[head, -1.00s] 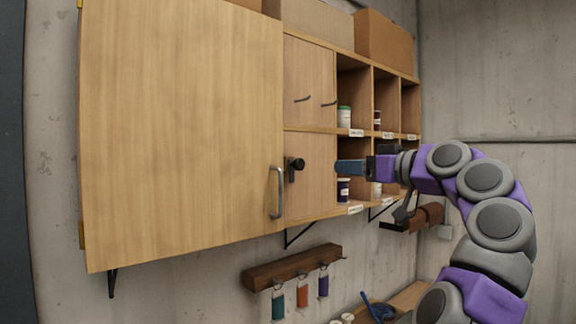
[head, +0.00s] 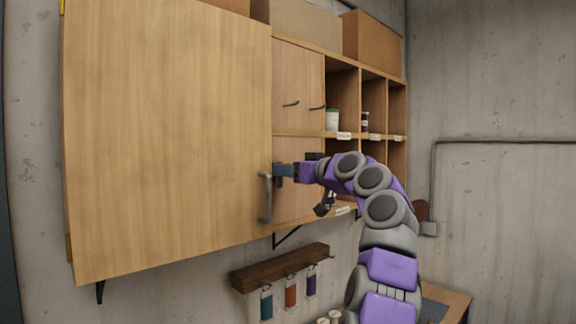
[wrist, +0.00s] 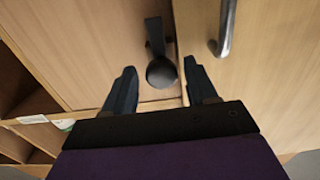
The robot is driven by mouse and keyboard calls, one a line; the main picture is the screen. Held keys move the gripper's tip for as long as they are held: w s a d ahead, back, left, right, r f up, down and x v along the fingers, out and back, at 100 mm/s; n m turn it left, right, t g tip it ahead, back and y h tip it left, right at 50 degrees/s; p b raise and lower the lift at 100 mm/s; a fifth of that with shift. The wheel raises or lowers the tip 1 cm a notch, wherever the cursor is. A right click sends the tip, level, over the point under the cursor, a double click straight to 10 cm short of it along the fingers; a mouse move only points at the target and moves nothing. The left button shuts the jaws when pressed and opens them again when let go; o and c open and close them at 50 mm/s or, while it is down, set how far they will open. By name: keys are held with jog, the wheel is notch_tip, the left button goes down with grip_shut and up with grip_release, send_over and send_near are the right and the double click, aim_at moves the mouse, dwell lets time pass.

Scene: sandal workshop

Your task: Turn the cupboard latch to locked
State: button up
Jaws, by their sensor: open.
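The black cupboard latch (wrist: 161,70) has a round knob and a lever, and it sits on the cupboard's narrow wooden panel beside the large door. In the wrist view my gripper (wrist: 158,80) is open, with one finger on each side of the latch knob. I cannot tell whether the fingers touch it. In the head view my gripper (head: 280,171) is at the panel near the door's edge and hides the latch.
Open shelves (head: 372,85) with labelled jars (head: 332,120) are right of the panel. Cardboard boxes (head: 372,42) stand on top. A wooden key rack (head: 280,268) with coloured tags hangs below. The door handle is close to my gripper.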

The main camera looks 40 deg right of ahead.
jog(key=shift+w+a, duration=0.15)
jog(key=shift+w, duration=0.6)
jog(key=shift+c, duration=0.3)
jog(key=shift+d, duration=0.2)
jog(key=shift+c, duration=0.7)
jog(key=shift+a, duration=0.2)
jog(key=c, duration=0.8)
